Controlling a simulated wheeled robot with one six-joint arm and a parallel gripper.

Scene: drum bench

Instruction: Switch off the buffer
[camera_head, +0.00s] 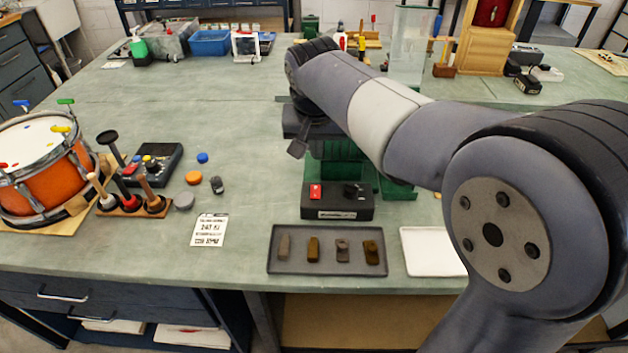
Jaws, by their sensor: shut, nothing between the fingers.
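A black control box (337,212) with a pale label on its front stands at the middle of the bench, and it may belong to the buffer. A red switch (315,191) is on its top left and a dark lever-like part (355,190) on its top right. A green machine body (335,165) stands right behind it, partly hidden by my arm. My gripper (297,149) is shut and empty, above the bench to the left of the green body and behind the box. Whether the switch is on or off cannot be told.
A grey tray (327,268) with several small blocks lies in front of the box, with a white tray (430,272) to its right. An orange drum (45,185), a tool stand (133,210) and a dark device (152,180) are at left.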

